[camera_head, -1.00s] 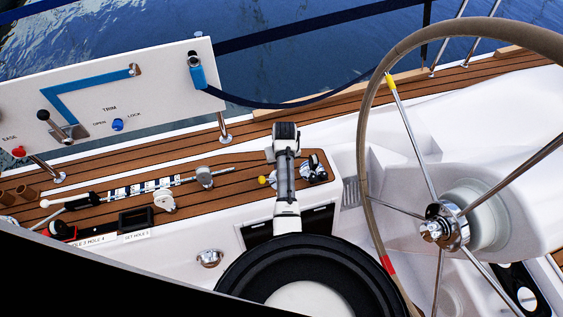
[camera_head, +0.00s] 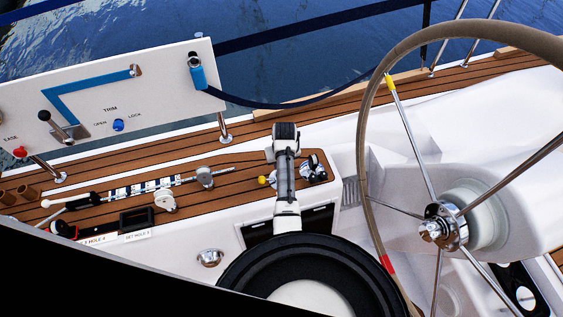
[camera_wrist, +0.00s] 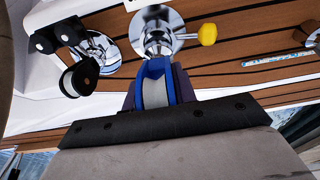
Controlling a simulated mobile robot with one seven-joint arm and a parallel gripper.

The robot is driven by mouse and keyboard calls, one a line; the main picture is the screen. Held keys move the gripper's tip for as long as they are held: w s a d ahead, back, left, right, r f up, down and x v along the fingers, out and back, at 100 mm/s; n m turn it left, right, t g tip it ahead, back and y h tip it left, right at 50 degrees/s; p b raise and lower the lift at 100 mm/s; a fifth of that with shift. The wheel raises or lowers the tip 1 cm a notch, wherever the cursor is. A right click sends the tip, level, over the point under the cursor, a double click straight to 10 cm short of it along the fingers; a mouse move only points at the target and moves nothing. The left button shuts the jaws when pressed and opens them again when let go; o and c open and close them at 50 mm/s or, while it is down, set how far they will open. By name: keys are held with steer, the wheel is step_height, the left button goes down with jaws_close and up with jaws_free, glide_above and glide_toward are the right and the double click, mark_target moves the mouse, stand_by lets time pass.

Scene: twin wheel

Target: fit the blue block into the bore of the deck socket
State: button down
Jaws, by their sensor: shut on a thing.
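The blue block (camera_wrist: 169,88) shows in the wrist view as a blue U-shaped outline around a pale middle. My gripper (camera_wrist: 155,95) is shut on it, with a dark finger on either side. The chrome deck socket (camera_wrist: 157,39), with a yellow knob (camera_wrist: 207,34) on its right, lies just beyond the block's far end in the wrist view. I cannot tell whether the block touches it or has entered its bore. In the head view the yellow knob (camera_head: 263,180) shows left of my arm; my arm hides the block, the gripper and most of the socket.
A chrome fitting with black rollers (camera_wrist: 81,78) stands close beside the socket. It also shows right of my arm in the head view (camera_head: 313,171). The steering wheel (camera_head: 365,150) stands to the right. A white panel (camera_head: 90,95) and rope clutches (camera_head: 165,200) are to the left.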

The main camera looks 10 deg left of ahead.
steer(key=shift+f+b, duration=1.1)
steer(key=shift+f, duration=0.8)
steer(key=c, duration=1)
jaws_free()
steer(key=shift+c, duration=0.2)
steer(key=r, duration=0.4)
steer(key=s+r+b, duration=0.1)
steer(key=r, duration=0.4)
steer(key=d+r, duration=0.1)
steer(key=r, duration=0.3)
steer(key=shift+s+r+b, duration=0.3)
steer(key=shift+s, duration=0.1)
